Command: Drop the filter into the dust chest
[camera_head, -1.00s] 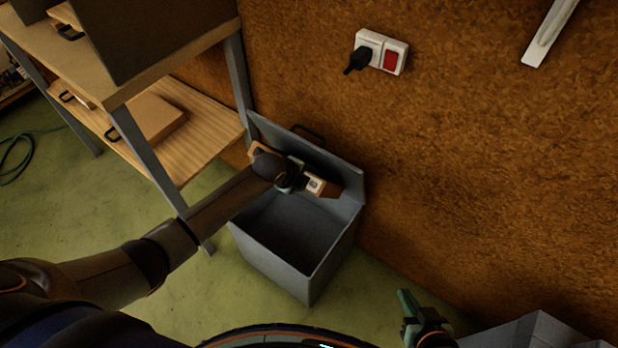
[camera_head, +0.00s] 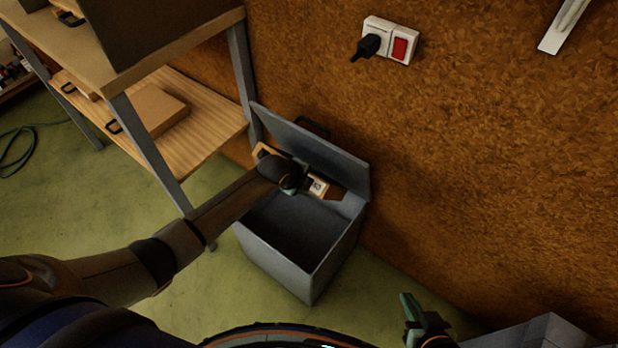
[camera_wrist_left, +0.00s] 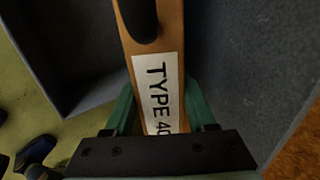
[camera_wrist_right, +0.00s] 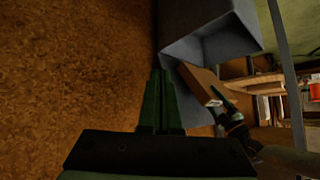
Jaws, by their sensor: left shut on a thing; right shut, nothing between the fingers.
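The filter is a flat orange-brown piece (camera_head: 332,191) with a white label, which reads "TYPE 40" in the left wrist view (camera_wrist_left: 163,95). My left gripper (camera_head: 294,188) is shut on it and holds it over the back of the open dust chest, close in front of the raised lid (camera_head: 330,155). The dust chest (camera_head: 290,265) is a grey box with a dark, open inside. I cannot tell whether the filter touches the lid. The filter also shows in the right wrist view (camera_wrist_right: 198,82). My right gripper (camera_head: 408,306) is shut and empty, away from the chest to the right.
A wooden shelf unit (camera_head: 200,110) with metal legs stands left of the chest, with a flat box (camera_head: 155,108) on it. A brown wall (camera_head: 480,150) with a plugged socket (camera_head: 376,38) rises behind. A grey object (camera_head: 540,332) is at lower right.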

